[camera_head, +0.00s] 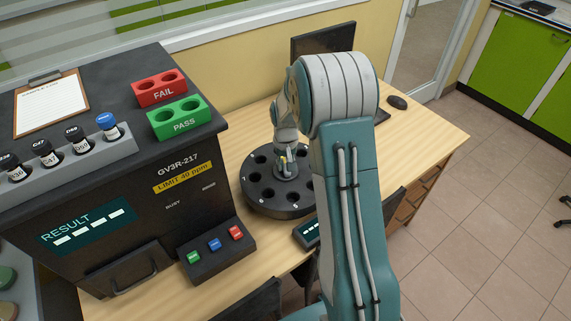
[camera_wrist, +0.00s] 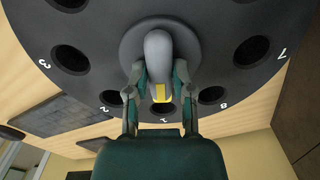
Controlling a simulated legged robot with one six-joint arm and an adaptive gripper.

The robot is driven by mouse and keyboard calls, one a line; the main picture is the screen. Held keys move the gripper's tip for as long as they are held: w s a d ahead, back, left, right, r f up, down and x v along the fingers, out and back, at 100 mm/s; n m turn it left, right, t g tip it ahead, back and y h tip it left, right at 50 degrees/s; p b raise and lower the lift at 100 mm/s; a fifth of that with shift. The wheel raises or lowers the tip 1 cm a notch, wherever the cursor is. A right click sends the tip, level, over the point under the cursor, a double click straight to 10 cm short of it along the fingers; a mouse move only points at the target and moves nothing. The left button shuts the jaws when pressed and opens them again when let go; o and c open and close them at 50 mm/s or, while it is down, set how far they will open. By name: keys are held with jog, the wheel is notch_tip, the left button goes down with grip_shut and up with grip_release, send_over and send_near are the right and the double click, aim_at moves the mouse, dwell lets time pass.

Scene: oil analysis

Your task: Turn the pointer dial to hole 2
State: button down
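The dark round dial (camera_head: 262,208) stands on the wooden desk, with numbered holes around its rim. In the wrist view its face (camera_wrist: 110,25) fills the upper part. The grey pointer (camera_wrist: 158,55) has a yellow tip (camera_wrist: 162,93) that lies at hole 1. Hole 2 (camera_wrist: 111,97) is just left of it, and hole 8 (camera_wrist: 211,95) is to the right. My gripper (camera_wrist: 160,72) has one finger on each side of the pointer, and both appear to touch it. In the head view my gripper (camera_head: 287,160) is over the dial's middle and hides part of it.
The black analyser (camera_head: 130,170) stands left of the dial, with a button box (camera_head: 217,252) in front. A small display (camera_head: 307,232) lies near the dial's front right. A monitor (camera_head: 322,40) stands behind my arm. Red FAIL (camera_head: 160,90) and green PASS (camera_head: 180,118) racks sit on the analyser.

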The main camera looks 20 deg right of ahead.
dwell(0.3)
jog(key=m, duration=0.4)
jog(key=shift+f+m, duration=0.1)
jog(key=shift+m, duration=0.2)
jog(key=shift+s+m, duration=0.1)
jog(key=shift+m, duration=2.1)
jog(key=shift+c, duration=2.4)
grip_release()
jog(key=shift+a, duration=0.1)
notch_tip(320, 180, up, 12)
